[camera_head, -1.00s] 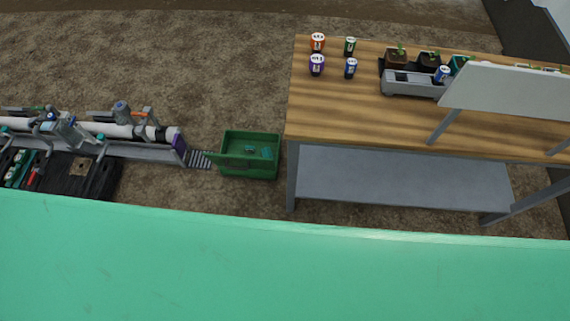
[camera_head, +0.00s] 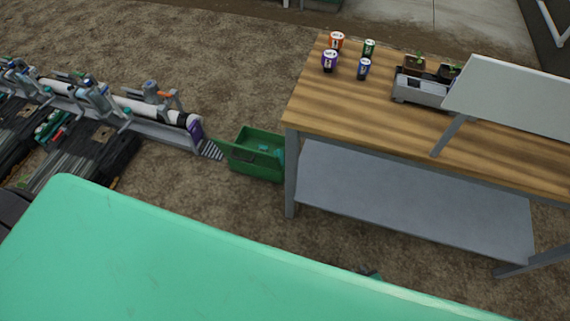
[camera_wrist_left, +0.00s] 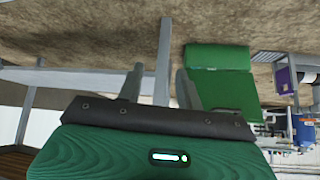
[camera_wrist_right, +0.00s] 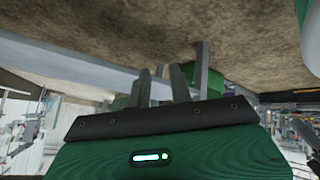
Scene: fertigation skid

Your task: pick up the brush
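I cannot make out a brush in any view. A green crate (camera_head: 243,170) stands on the ground left of the wooden bench in the head view, with small teal items inside too small to name. A small part of my right gripper (camera_head: 371,274) shows past the edge of my green body in the head view. In the right wrist view its two fingers (camera_wrist_right: 161,85) stand a little apart with nothing between them. My left gripper is hidden in the head view. In the left wrist view its fingers (camera_wrist_left: 159,88) are apart and empty, with the green crate (camera_wrist_left: 219,58) beyond.
The wooden bench (camera_head: 400,135) has a grey lower shelf (camera_head: 410,205). Orange, green, purple and blue cups and potted seedlings stand on it, beside a pale sloped panel (camera_head: 520,95). A pipe skid (camera_head: 160,130) lies left of the crate. Bare ground is open in front of the crate.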

